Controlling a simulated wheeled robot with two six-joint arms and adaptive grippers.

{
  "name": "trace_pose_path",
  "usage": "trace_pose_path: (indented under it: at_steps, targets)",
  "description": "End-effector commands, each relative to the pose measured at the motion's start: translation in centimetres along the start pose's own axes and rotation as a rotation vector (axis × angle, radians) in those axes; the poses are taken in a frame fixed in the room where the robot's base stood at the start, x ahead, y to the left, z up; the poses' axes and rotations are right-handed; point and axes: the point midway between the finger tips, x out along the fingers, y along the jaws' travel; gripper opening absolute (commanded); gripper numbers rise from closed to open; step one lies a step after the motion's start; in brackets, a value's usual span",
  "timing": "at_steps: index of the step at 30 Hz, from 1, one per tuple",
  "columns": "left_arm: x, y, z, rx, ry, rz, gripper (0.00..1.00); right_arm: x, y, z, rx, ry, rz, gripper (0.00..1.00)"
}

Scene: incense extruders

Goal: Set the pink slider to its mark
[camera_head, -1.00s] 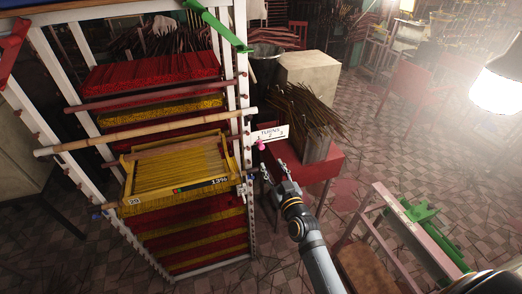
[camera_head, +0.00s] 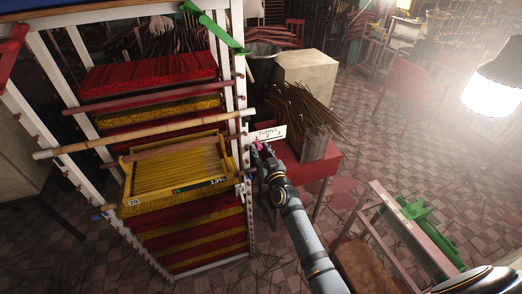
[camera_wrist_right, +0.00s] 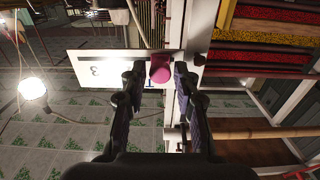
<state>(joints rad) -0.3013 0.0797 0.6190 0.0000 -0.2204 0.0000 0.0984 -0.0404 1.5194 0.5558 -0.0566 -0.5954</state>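The pink slider (camera_head: 258,147) is a small knob at the lower edge of a white sign (camera_head: 270,131) lettered "TURNS" with numbers, beside the rack's right post. In the right wrist view the pink slider (camera_wrist_right: 161,69) stands in front of the white plate (camera_wrist_right: 88,68), where a "3" shows to the left of it. My right gripper (camera_head: 263,150) is at the slider. In its wrist view the right gripper (camera_wrist_right: 157,76) is open, with the knob between its fingertips and a gap on the left side. My left gripper is not in view.
A white rack (camera_head: 237,100) holds trays of red and yellow incense, with a bamboo pole (camera_head: 150,134) across it. A red table (camera_head: 318,167) with bundled sticks (camera_head: 302,115) stands just behind my right arm.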

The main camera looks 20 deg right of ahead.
Motion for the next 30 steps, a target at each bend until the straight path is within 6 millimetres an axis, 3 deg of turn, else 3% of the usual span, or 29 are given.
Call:
trace_pose_path:
  at_steps: [1, 6, 15, 24, 30]
  targets:
    - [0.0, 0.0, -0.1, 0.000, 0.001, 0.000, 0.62, 0.0, 0.0, 0.0, 0.000, 0.000, 0.000, 0.19]
    - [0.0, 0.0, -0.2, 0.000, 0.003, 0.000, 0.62, 0.0, 0.0, 0.0, 0.000, 0.000, 0.000, 0.00]
    - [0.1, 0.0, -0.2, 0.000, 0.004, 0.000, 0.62, 0.0, 0.1, 0.1, -0.001, 0.000, 0.000, 0.00]
    - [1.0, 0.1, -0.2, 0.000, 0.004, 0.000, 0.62, 0.0, 4.3, 0.2, -0.004, 0.000, 0.000, 0.00]
    - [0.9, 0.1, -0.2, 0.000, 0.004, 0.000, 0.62, 0.0, 4.5, 0.1, 0.000, -0.001, 0.000, 0.00]
